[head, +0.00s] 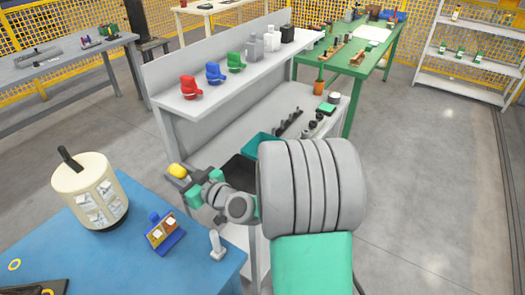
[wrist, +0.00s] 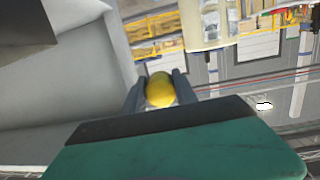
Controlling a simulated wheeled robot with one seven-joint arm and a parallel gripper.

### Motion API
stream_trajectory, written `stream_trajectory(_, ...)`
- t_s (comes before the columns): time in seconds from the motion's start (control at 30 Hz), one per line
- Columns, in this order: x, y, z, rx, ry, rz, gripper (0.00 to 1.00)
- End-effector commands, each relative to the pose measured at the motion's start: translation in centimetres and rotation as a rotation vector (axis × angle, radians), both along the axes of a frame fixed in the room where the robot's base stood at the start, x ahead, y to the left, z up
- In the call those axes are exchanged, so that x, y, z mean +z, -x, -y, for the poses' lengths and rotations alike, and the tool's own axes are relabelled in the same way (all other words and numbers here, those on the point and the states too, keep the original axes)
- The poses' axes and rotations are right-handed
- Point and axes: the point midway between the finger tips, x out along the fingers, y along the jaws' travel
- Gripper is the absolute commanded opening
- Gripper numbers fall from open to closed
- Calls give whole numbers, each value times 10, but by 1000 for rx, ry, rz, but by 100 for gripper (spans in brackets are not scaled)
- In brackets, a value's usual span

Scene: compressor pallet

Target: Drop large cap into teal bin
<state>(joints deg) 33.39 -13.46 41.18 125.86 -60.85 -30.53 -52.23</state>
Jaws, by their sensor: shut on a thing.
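The large cap is yellow (head: 176,171) and sits between the fingers of my gripper (head: 181,177). In the wrist view the cap (wrist: 160,90) shows as a rounded yellow piece, with a grey finger of my gripper (wrist: 158,92) on each side. My gripper is shut on it and holds it in the air, left of the bins and near the edge of the blue table. The teal bin (head: 262,145) is on the lower level of the grey bench, to the right of the cap. My arm hides much of the bin, and its inside is barely visible.
A dark bin (head: 239,168) stands just in front of the teal bin. The blue table (head: 120,245) holds a cream cylinder (head: 91,190) and a small blue stand (head: 165,233). The grey bench's upper shelf (head: 215,88) overhangs the lower level. Floor at right is clear.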

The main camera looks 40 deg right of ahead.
Motion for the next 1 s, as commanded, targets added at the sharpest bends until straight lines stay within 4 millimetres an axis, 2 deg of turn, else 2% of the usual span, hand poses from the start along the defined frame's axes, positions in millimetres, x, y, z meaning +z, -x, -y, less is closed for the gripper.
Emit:
stream_trajectory(0.17, 21, -20, 81, -103, -1, -1, 0)
stream_trajectory(0.3, 33, -26, 167, -202, -3, -2, 0)
stream_trajectory(0.4, 38, -21, 231, -275, -2, -2, 0)
stream_trajectory(0.5, 40, -10, 285, -333, -2, -1, 0)
stream_trajectory(0.6, 38, 1, 321, -373, -1, -1, 0)
stream_trajectory(0.73, 36, 8, 343, -397, 0, 0, 0)
stream_trajectory(0.87, 27, 9, 345, -398, -1, -1, 0)
stream_trajectory(1.0, 10, 9, 344, -397, -1, -2, 0)
